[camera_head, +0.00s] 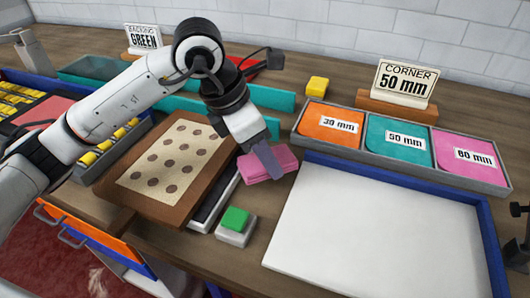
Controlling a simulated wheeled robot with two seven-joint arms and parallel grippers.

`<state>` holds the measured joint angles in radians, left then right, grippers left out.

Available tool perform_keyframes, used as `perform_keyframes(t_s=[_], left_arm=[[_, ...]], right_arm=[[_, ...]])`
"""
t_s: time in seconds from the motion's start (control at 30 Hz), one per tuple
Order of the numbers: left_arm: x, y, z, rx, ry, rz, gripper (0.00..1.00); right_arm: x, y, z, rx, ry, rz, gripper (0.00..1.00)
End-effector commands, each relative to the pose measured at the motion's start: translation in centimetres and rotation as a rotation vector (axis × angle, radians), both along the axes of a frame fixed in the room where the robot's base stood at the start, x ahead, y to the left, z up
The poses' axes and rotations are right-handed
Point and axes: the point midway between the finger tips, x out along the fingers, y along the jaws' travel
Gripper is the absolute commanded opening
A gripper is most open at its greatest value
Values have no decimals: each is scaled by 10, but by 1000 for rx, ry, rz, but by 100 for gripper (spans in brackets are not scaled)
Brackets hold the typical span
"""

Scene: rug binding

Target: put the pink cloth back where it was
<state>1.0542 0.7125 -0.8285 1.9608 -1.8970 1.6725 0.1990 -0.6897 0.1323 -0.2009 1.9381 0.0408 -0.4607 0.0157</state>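The pink cloth (285,157) is a small folded pad on the wooden table in the middle of the picture. It lies between the brown board with dark dots and the white panel. My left gripper (267,167) reaches down over the cloth, its fingertips in front of it and seemingly touching it. I see the fingers edge-on, so I cannot tell whether they are closed on the cloth. The fingers hide part of the cloth. My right gripper's fingers are not in view.
A dotted board (118,192) stands left of the cloth. A green-topped block (235,219) is in front, and a blue-rimmed white panel (380,230) is to the right.

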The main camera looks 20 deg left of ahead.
Motion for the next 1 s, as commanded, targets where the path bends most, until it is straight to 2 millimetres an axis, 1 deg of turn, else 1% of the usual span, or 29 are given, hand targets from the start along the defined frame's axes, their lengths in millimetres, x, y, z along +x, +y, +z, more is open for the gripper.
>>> perform_keyframes(t_s=[0.23,0.53,0.57,0.6,0.67,0.93,1.0], left_arm=[[0,0,-2,-1,-4,0,28],[0,0,-12,-1,-2,-1,28],[0,0,-11,-1,-2,-1,50],[0,0,-10,-1,-2,-1,56],[0,0,-10,-1,-2,-1,65],[0,0,-9,-1,-2,-1,65],[0,0,-7,-1,-2,-1,65]], right_arm=[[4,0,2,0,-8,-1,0],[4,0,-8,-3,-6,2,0],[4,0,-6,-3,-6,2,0],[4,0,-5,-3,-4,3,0],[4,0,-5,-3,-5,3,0],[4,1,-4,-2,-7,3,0],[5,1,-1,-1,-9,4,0]])
